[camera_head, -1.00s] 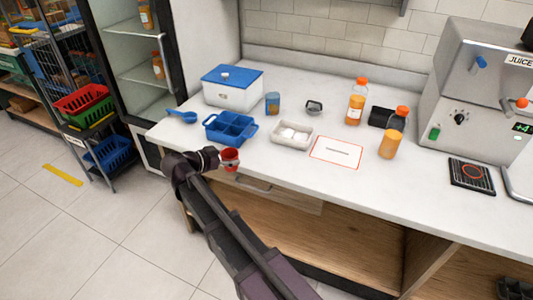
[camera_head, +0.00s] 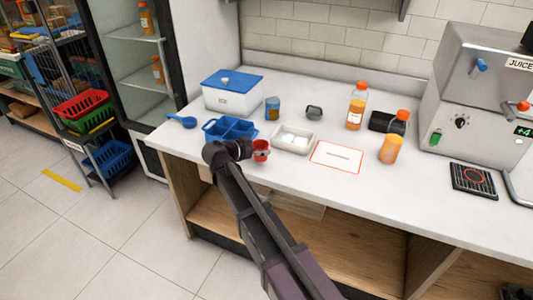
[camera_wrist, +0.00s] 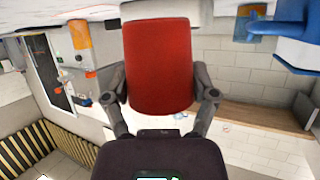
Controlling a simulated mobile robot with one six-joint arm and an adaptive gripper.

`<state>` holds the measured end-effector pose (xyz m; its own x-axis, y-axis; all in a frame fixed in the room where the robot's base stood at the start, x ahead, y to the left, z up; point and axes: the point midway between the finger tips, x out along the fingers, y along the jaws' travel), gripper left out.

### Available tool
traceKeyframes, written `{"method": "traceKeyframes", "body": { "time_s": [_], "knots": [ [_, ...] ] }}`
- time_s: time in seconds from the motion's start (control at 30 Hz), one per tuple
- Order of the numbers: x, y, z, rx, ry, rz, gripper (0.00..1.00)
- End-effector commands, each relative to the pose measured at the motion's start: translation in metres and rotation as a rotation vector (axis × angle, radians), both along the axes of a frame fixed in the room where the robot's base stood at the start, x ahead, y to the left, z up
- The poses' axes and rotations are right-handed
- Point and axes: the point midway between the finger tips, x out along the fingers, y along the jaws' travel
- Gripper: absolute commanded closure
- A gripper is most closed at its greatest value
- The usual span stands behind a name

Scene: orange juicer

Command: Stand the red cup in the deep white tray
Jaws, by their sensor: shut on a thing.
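The red cup (camera_head: 261,151) is held upright by my gripper (camera_head: 247,150) near the front edge of the counter. In the wrist view my gripper's fingers (camera_wrist: 161,100) are closed on both sides of the cup (camera_wrist: 158,62), which fills the middle of the picture. The deep white tray (camera_head: 290,147) stands on the counter just right of and behind the cup, with small white items inside. The cup is apart from the tray, outside its left front rim. I cannot tell exactly how high the cup is above the counter.
A blue divided container (camera_head: 229,129) stands left behind the cup. A white box with a blue lid (camera_head: 232,92), a blue cup (camera_head: 272,108), a small dark container (camera_head: 313,112) and orange bottles (camera_head: 356,107) stand farther back. A red-outlined card (camera_head: 337,156) lies right of the tray.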

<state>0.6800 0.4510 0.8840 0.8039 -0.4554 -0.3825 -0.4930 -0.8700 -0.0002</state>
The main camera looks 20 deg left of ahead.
Motion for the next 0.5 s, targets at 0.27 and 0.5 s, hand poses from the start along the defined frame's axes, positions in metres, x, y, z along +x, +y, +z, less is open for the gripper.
{"method": "traceKeyframes", "body": {
  "time_s": [0.27, 0.5],
  "knots": [
    [0.002, -0.001, 0.000, 0.000, 0.000, -0.001, 0.50],
    [0.024, -0.013, -0.003, 0.000, 0.000, -0.002, 0.50]
  ]
}}
